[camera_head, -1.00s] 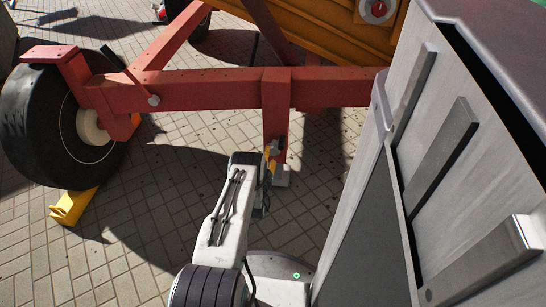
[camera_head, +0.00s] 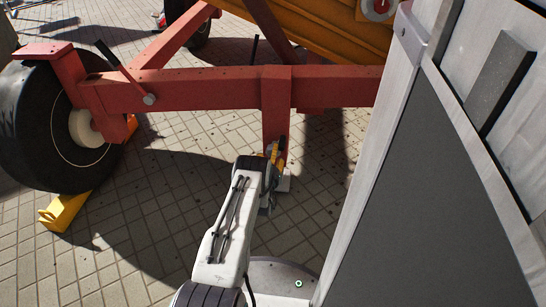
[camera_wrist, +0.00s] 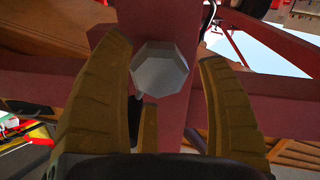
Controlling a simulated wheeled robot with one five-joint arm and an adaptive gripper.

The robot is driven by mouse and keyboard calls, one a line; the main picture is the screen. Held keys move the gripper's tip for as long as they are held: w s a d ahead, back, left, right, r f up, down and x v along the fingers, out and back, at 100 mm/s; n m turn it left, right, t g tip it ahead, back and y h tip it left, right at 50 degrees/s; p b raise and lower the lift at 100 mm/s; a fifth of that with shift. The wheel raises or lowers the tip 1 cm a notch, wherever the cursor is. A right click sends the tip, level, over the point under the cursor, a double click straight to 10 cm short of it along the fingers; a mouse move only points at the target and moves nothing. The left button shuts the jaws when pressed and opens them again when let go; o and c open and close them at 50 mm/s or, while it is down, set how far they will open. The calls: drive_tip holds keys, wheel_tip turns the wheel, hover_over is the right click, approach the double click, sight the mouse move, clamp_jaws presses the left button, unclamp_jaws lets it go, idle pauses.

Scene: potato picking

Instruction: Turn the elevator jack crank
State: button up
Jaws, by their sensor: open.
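The red jack post (camera_head: 276,115) hangs from the red frame beam of the elevator, with a pale foot (camera_head: 283,182) at the paving. My gripper (camera_head: 271,160) is beside the lower part of this post at the end of my white arm. In the wrist view my gripper (camera_wrist: 165,50) is open, its yellow-brown fingers spread to both sides of a grey octagonal knob (camera_wrist: 160,68). The knob, apparently the crank's end, stands before the red post (camera_wrist: 180,25). I cannot tell whether any finger touches it. The rest of the crank is hidden in both views.
A large grey metal casing (camera_head: 420,200) stands close on the right. A black wheel (camera_head: 45,125) with a yellow chock (camera_head: 65,211) is at the left under the red beam (camera_head: 195,88). The orange elevator body (camera_head: 330,30) is behind.

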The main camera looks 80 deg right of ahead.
drive_tip(key=shift+d+b, duration=0.3)
drive_tip(key=shift+d, duration=0.6)
drive_tip(key=shift+c, duration=0.4)
drive_tip(key=c, duration=0.9)
drive_tip(key=shift+a, duration=0.1)
